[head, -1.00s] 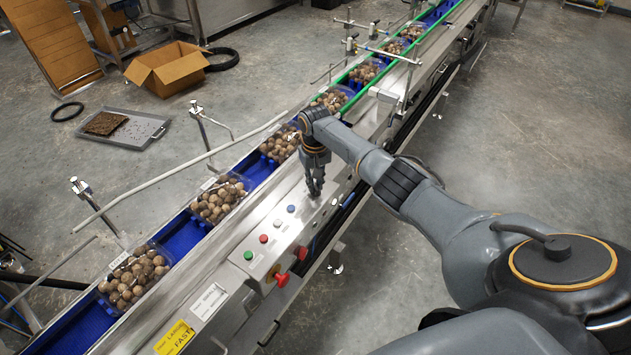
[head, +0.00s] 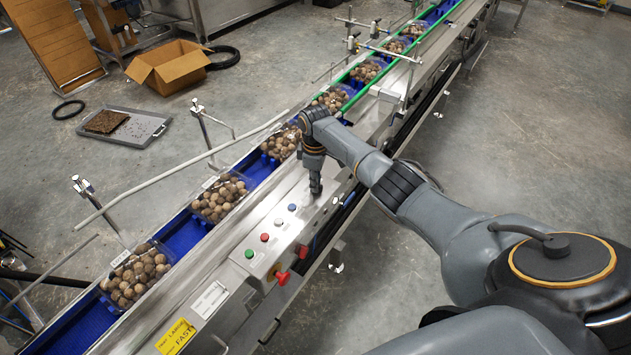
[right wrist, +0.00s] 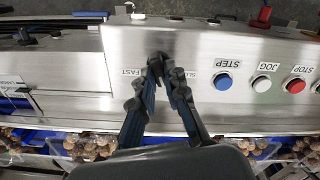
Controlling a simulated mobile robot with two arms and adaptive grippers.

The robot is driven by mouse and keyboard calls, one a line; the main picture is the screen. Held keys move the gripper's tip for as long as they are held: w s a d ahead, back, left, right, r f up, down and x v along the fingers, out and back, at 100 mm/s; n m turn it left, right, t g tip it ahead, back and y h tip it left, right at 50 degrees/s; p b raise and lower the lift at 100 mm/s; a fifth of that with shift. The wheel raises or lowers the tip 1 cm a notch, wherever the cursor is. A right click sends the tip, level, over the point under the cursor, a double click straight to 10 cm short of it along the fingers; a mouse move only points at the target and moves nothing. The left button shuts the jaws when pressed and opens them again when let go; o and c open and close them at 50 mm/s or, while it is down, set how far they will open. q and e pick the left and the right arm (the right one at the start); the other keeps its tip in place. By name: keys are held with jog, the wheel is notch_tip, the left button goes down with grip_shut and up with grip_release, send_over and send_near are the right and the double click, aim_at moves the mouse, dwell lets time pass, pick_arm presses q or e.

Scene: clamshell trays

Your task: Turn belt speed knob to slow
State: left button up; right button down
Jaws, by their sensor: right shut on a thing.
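My right gripper (head: 315,190) points down at the steel control panel (head: 262,222) beside the conveyor, beyond the row of buttons. In the right wrist view its fingertips (right wrist: 164,63) are together on the panel face, shut on the belt speed knob. The fingers hide the knob, so its pointing direction cannot be told. A FAST label (right wrist: 132,72) shows left of the fingertips in the wrist view. A partly covered label, seemingly SLOW (right wrist: 190,76), shows to their right. My left gripper is not in view.
The blue STEP button (right wrist: 224,81), white JOG button (right wrist: 262,84) and red STOP button (right wrist: 295,86) sit beside the gripper. A green button (head: 249,254) and red knob (head: 283,278) are nearer. Clamshell trays (head: 220,197) of round brown items line the blue belt (head: 185,233).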

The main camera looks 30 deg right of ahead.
jog(key=n, duration=0.4)
jog(key=shift+n, duration=0.3)
jog(key=shift+a+n, duration=0.1)
jog(key=shift+n, duration=1.5)
jog(key=shift+r+n, duration=0.1)
jog(key=shift+n, duration=0.2)
jog(key=c, duration=1.4)
grip_release()
jog(key=shift+s, duration=0.1)
jog(key=shift+o, duration=0.2)
notch_tip(320, 180, up, 12)
